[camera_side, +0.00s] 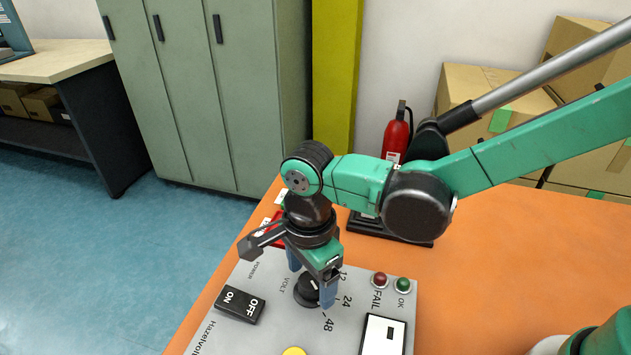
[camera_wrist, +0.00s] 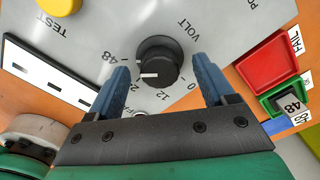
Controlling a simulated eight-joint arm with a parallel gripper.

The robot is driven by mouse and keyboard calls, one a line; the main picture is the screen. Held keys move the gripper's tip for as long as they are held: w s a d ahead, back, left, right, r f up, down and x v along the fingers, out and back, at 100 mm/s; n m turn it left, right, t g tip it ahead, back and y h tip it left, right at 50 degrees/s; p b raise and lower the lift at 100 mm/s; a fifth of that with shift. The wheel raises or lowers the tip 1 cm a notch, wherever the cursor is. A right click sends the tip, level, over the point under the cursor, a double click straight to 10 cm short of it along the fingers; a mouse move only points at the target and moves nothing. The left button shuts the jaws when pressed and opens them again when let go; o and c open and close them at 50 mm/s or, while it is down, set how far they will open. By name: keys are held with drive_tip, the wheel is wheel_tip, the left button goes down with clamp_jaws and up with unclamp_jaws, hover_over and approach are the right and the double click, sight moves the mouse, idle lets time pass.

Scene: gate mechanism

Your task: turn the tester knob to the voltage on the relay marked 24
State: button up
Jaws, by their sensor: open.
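The tester's black VOLT knob (camera_wrist: 157,58) sits between the two blue fingers of my gripper (camera_wrist: 160,68) in the wrist view. The fingers are open, with a visible gap on each side of the knob. The knob's white pointer faces left in that view, towards the 24 and 48 side of the scale; a finger partly covers that area, so the exact mark is unclear. In the side view my gripper (camera_side: 312,282) points down over the knob (camera_side: 304,291). A dark relay (camera_wrist: 289,103) in the green OK tray seems marked 48. I see no relay marked 24.
The grey tester panel (camera_side: 265,335) carries a POWER switch (camera_side: 240,304), a yellow TEST button (camera_side: 293,351), a white plate (camera_side: 382,335), and red (camera_side: 380,279) and green (camera_side: 403,284) lamps. A red FAIL tray (camera_wrist: 270,62) stands beside the panel.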

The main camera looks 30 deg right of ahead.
drive_tip(key=shift+f, duration=0.6)
drive_tip(key=shift+c, duration=0.3)
drive_tip(key=c, duration=1)
drive_tip(key=shift+o, duration=0.2)
drive_tip(key=n, duration=0.8)
drive_tip(key=shift+n, duration=0.3)
